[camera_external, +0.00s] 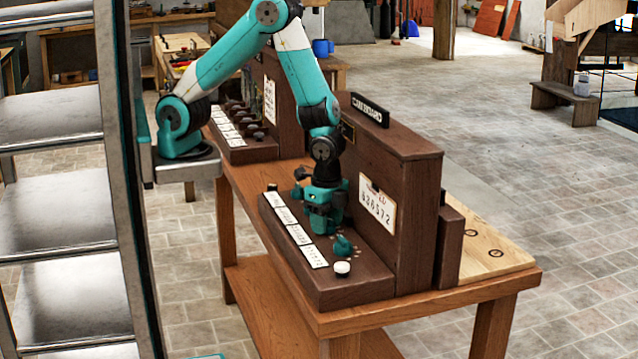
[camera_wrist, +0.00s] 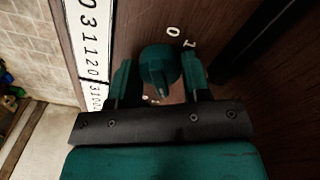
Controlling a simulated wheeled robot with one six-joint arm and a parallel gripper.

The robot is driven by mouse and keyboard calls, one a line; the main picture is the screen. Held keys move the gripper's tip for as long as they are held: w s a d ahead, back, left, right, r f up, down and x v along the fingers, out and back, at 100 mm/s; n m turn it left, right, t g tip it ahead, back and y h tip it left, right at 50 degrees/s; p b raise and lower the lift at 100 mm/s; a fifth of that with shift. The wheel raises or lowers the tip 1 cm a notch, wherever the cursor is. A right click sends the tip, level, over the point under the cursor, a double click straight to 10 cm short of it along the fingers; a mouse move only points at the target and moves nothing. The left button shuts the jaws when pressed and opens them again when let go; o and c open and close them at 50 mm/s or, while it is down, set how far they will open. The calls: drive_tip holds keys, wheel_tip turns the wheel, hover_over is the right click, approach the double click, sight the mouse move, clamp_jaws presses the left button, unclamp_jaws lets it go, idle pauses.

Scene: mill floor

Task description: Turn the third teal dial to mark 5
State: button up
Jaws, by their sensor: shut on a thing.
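A brown wooden console (camera_external: 352,292) stands on the bench, with a sloping face that carries dials. My gripper (camera_external: 322,218) reaches down onto this face and hides the dial under it in the external view. In the wrist view my gripper (camera_wrist: 160,82) is shut on a teal dial (camera_wrist: 158,68), with one finger on each side of it. White marks 0 and 1 show on the panel beyond the dial; other marks are partly hidden. Another teal dial (camera_external: 343,245) sits nearer the external camera, free of the gripper.
A white round button (camera_external: 342,268) is at the console's near end. White number cards (camera_external: 300,236) line its front edge. A paper reading 636572 (camera_external: 377,206) hangs on the upright back panel (camera_external: 415,215), close beside my gripper. A second console (camera_external: 247,150) stands farther back.

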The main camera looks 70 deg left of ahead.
drive_tip(key=m, duration=0.5)
drive_tip(key=shift+m, duration=0.3)
idle(0.4)
drive_tip(key=o, duration=0.9)
drive_tip(key=shift+o, duration=0.2)
wheel_tip(320, 180, up, 18)
drive_tip(key=b, duration=0.1)
drive_tip(key=shift+f, duration=0.25)
